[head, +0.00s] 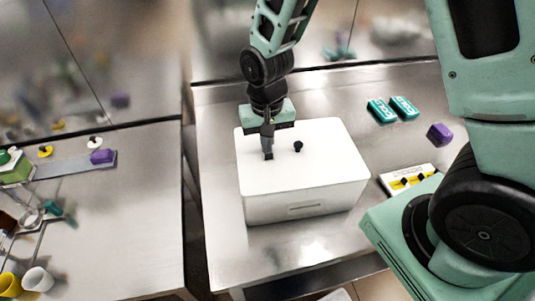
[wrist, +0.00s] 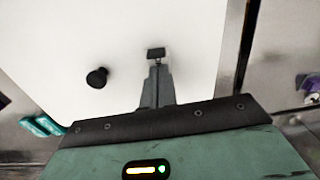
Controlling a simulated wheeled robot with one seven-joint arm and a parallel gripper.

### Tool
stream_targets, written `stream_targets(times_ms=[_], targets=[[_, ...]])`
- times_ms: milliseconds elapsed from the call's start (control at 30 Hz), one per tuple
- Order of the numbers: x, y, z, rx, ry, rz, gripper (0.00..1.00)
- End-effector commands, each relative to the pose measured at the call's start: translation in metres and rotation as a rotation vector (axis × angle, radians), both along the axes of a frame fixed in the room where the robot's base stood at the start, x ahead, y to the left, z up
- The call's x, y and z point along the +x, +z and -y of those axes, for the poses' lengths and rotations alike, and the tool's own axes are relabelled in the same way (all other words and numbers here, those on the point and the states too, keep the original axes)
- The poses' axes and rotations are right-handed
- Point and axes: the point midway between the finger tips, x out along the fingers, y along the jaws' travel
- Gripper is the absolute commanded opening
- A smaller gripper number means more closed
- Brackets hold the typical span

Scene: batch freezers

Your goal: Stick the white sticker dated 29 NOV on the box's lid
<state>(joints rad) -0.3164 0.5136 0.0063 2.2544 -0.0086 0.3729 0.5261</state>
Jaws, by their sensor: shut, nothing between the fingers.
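The white box (head: 305,207) stands on the steel counter, its white lid (head: 325,150) on top with a small black knob (head: 298,147). The lid also fills much of the wrist view (wrist: 60,50), with the knob (wrist: 97,77) left of the fingers. My gripper (head: 268,156) points down over the lid, left of the knob, fingers together and nothing seen between them. In the wrist view, the fingertips (wrist: 155,54) are at or just above the lid; contact is unclear. A faint pale patch shows beside them. I cannot make out a 29 NOV date or tell whether this patch is the sticker.
Two teal packs (head: 392,109), a purple block (head: 440,134) and a white holder with yellow parts (head: 408,179) lie right of the box. A separate left counter (head: 110,230) holds a grey board (head: 75,166), cups and small items. A gap divides the counters.

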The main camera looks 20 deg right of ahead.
Motion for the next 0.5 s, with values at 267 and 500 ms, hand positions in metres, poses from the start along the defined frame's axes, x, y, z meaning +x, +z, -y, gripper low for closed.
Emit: stream_targets(times_ms=[267,500], targets=[[0.0,0.001,0.0,-0.001,0.0,-0.001,0.0],[0.0,0.014,0.0,-0.001,0.0,-0.001,0.0]])
